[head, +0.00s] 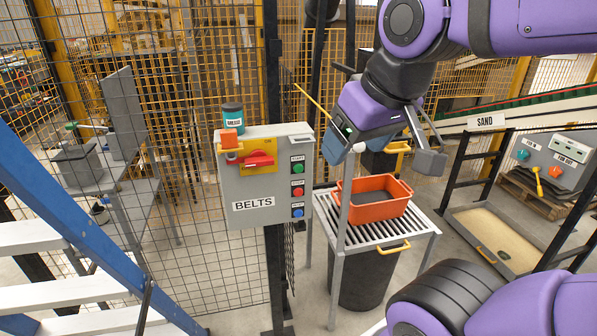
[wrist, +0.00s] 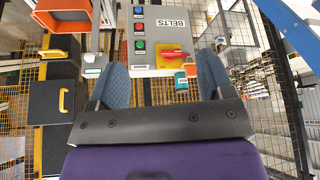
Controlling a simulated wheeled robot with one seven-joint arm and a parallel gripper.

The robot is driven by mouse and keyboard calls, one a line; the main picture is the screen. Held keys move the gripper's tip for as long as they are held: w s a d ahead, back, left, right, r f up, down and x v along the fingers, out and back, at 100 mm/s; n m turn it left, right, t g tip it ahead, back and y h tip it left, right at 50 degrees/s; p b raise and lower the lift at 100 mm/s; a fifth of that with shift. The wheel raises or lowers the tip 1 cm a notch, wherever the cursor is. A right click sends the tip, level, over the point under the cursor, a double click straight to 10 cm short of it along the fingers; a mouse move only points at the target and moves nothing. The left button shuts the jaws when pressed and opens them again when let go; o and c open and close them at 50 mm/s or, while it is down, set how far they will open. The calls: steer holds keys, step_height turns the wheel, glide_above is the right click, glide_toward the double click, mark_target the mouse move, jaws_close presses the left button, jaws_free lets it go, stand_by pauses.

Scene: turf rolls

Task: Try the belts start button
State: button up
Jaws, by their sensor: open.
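The grey BELTS box (head: 255,185) stands on a dark post at centre in the head view. It also shows upside down in the wrist view (wrist: 158,20). Its right column has a green button (head: 298,169) on top, a red button (head: 298,191) and a blue button (head: 298,213), each with a small label too small to read surely. A red rotary switch (head: 259,159) sits on a yellow plate, with an orange padlock-like piece (head: 229,138) at its left. My gripper (head: 383,152) is open and empty, right of the box and apart from it; its fingers (wrist: 163,82) frame the switch area.
A teal jar (head: 233,117) stands on the box top. An orange tray (head: 376,204) sits on a slatted table (head: 345,236) to the right. Mesh fencing (head: 190,220) lies behind.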

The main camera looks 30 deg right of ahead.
jaws_close()
stand_by(1.7)
